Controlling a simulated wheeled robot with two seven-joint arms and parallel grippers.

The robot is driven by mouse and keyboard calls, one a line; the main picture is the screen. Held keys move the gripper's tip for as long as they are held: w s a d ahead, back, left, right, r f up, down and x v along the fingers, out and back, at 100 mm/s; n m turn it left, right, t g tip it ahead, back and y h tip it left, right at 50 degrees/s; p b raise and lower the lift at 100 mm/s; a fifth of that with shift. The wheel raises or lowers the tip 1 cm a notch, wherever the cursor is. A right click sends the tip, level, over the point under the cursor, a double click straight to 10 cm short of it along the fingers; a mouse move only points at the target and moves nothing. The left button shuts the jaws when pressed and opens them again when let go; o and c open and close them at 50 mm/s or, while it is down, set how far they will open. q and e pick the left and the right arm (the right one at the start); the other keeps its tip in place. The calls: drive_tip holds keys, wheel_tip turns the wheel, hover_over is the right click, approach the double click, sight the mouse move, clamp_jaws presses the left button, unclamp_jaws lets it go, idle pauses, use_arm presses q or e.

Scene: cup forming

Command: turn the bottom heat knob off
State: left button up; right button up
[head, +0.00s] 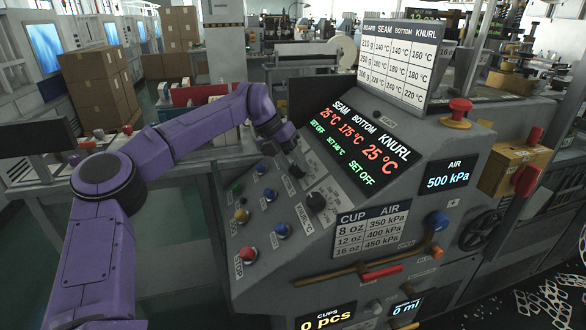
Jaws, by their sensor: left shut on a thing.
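My left gripper (295,164) reaches in from the left on my purple arm to the sloped control panel. It is shut on a dark knob (297,171), mostly hidden by the fingers; by its place in the row it looks like the bottom heat knob. The black knurl knob (316,202) sits just below and right, untouched. The temperature display (357,146) reads seam 25 °C, set off; bottom 175 °C, set 140 °C; knurl 25 °C, set off. Any seam knob is hidden by my gripper. My right gripper is not in view.
Coloured buttons, among them a yellow one (241,215) and a red one (247,254), sit left of the knobs. A red mushroom button (460,106) stands on the machine's top. A settings board (398,62) stands behind the display. Cardboard boxes (95,83) are stacked at back left.

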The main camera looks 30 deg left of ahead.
use_arm(q)
drive_tip(key=n+b, duration=0.1)
drive_tip(key=n, duration=0.1)
drive_tip(key=n+h+b, duration=0.1)
drive_tip(key=n+b, duration=0.1)
drive_tip(key=shift+f+n, duration=0.2)
drive_tip(key=shift+n, duration=0.5)
drive_tip(key=o, duration=1.1)
drive_tip(key=shift+c, duration=0.2)
drive_tip(key=shift+a+r, duration=0.1)
drive_tip(key=shift+r, duration=0.05)
drive_tip(key=v, duration=1)
drive_tip(key=shift+s+a+p, duration=0.15)
drive_tip(key=shift+s+p, duration=0.05)
drive_tip(key=shift+p, duration=0.25)
